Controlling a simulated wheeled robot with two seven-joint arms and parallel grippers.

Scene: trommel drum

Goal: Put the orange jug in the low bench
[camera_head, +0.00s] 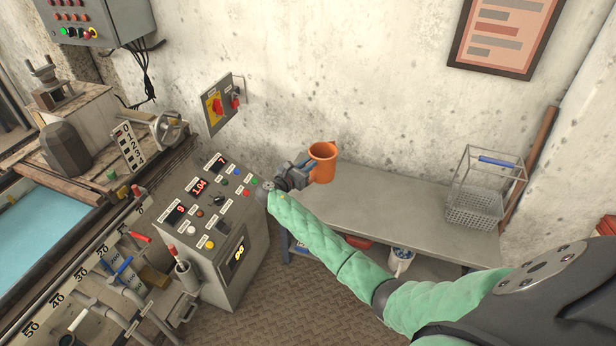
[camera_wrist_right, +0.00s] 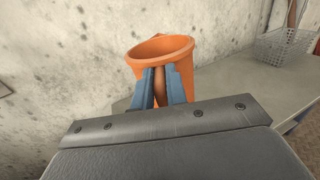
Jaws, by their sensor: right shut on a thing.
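The orange jug (camera_head: 323,163) is upright at the left end of the low bench (camera_head: 415,209), against the concrete wall. It also shows in the right wrist view (camera_wrist_right: 165,57), its open mouth facing up. My right gripper (camera_head: 305,172) is shut on the jug; in the right wrist view its blue fingers (camera_wrist_right: 160,85) close on the jug's near side, around what looks like its handle. I cannot tell whether the jug's base touches the bench top. My left gripper is not in view.
A wire basket (camera_head: 473,207) with a blue handle stands on the bench's right end. The bench top between is clear. A control console (camera_head: 213,225) stands left of the bench. A white container (camera_head: 401,260) is under the bench.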

